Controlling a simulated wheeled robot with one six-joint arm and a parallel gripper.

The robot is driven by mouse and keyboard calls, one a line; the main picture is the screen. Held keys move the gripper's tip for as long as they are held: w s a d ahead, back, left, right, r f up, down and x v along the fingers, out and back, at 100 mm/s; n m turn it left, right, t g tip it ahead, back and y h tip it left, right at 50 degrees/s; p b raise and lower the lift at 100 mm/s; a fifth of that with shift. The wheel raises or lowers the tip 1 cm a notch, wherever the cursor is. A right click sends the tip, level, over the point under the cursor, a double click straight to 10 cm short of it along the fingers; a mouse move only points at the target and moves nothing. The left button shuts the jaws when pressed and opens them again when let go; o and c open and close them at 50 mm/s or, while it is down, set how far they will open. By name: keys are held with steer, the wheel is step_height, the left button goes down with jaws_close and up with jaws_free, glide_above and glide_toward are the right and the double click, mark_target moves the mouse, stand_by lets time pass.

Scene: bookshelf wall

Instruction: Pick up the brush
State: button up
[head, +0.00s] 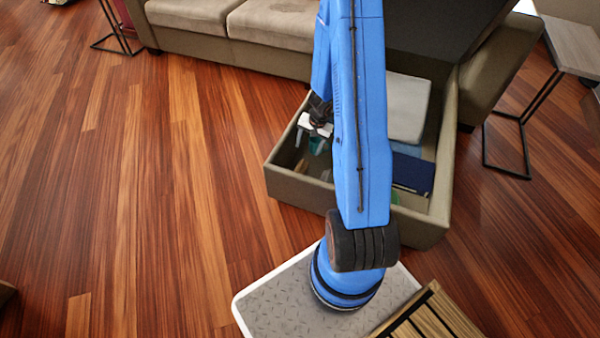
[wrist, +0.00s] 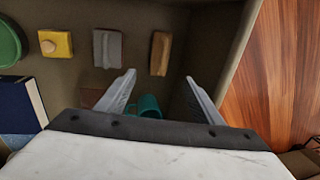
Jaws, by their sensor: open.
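A small tan-brown block with a darker side, which looks like the brush (wrist: 160,54), lies on the floor of the open sofa storage box (head: 292,187) in the wrist view. I cannot make out its bristles. My gripper (wrist: 160,78) is open and empty, its two fingers apart. In that picture the brush shows just beyond the gap between the fingertips, and no finger appears to touch it. In the head view my gripper (head: 317,128) is over the left part of the box. I cannot pick out the brush there.
Left of the brush lie a grey oblong item (wrist: 107,49), a yellow block (wrist: 56,43), a green round item (wrist: 7,45) and a dark blue book (wrist: 18,104). A teal mug (wrist: 149,105) shows between my fingers. The box wall (wrist: 228,50) rises at right.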

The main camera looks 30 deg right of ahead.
mark_target(302, 170)
steer(key=shift+w+a+f, duration=0.3)
steer(key=shift+w+f, duration=0.1)
steer(key=shift+f, duration=2.25)
steer(key=shift+w+a+f, duration=0.3)
steer(key=shift+w+f, duration=0.1)
steer(key=shift+f, duration=2.2)
steer(key=shift+w+a+f, duration=0.3)
steer(key=shift+w+f, duration=0.1)
steer(key=shift+f, duration=2.25)
steer(key=c, duration=1.3)
steer(key=shift+o, duration=0.2)
step_height(302, 170, up, 10)
steer(key=shift+o, duration=1.4)
